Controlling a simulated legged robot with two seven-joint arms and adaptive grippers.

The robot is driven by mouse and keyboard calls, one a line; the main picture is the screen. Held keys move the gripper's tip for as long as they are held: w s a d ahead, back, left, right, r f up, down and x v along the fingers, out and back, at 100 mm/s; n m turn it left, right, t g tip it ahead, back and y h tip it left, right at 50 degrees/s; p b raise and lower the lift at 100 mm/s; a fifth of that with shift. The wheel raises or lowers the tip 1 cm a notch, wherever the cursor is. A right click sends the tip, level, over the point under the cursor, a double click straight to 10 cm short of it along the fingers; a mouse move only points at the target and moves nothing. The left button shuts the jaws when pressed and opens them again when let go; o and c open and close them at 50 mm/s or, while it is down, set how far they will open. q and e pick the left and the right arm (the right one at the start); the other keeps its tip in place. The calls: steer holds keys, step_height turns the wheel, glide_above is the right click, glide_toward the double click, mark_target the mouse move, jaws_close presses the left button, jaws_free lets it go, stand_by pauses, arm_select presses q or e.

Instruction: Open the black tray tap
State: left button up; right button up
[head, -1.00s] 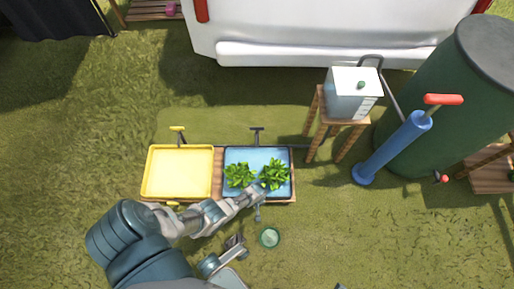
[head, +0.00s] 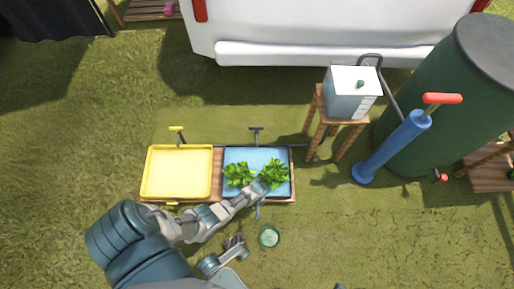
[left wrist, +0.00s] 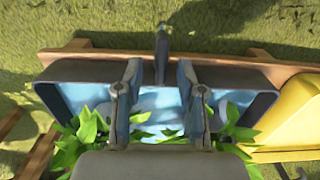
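The black tray (head: 226,179) is a dark-rimmed tray with a blue inside and two leafy green plants. A dark tap (head: 256,134) stands at its far side. Another slim fitting (head: 257,212) shows at its near side. In the left wrist view a dark tap (left wrist: 161,52) stands upright at the middle of the tray's rim (left wrist: 85,72). My left gripper (left wrist: 160,78) is over the tray, its two fingers apart on either side of the line to this tap, with nothing between them. Whether the fingers touch the rim is unclear.
A yellow tray (head: 148,174) with a yellow tap (head: 177,131) stands left of the black tray on the same wooden stand (head: 217,176). A small green round dish (head: 269,237) lies on the grass. A blue pump (head: 395,147) and a green barrel (head: 440,110) stand right.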

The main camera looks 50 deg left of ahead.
arm_select(q)
step_height(320, 180, up, 10)
stand_by(0.5)
steer(key=shift+r, duration=0.1)
